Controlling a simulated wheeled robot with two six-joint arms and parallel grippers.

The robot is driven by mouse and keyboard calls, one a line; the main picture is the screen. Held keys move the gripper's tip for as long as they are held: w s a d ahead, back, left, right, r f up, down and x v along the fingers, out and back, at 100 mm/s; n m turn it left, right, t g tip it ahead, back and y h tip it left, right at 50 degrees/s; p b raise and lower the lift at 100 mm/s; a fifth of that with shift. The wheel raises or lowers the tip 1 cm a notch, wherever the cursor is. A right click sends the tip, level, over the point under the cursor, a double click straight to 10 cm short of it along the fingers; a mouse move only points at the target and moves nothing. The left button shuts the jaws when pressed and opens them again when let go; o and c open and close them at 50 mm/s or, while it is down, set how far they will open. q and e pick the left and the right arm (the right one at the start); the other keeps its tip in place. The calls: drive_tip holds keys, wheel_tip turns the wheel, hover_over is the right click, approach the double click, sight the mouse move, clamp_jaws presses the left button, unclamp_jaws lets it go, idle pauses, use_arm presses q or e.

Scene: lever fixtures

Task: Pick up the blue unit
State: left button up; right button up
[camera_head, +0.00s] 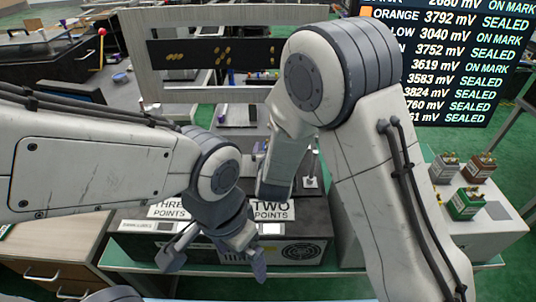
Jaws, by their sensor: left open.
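I cannot make out a blue unit among the units in the head view. Three small units with metal terminals stand on a pale box at the right: a grey-white one (444,168), a reddish-brown one (479,167) and a green one (465,203). My left gripper (213,266) is open and empty, in front of the dark equipment box, well left of these units. My right arm reaches up and bends down in the middle; its gripper does not show.
The dark equipment box (300,252) carries the labels "THREE POINTS" (170,210) and "TWO POINTS" (272,210). A wooden drawer cabinet (50,250) is at the left. A pale frame panel (150,55) and a text screen (450,60) stand behind. My right arm hides much of the middle.

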drive_tip(key=shift+d, duration=0.15)
drive_tip(key=shift+r, duration=0.1)
drive_tip(key=shift+a, duration=0.3)
drive_tip(key=c, duration=0.4)
drive_tip(key=shift+a, duration=0.1)
drive_tip(key=c, duration=0.9)
clamp_jaws()
drive_tip(key=shift+r, duration=0.1)
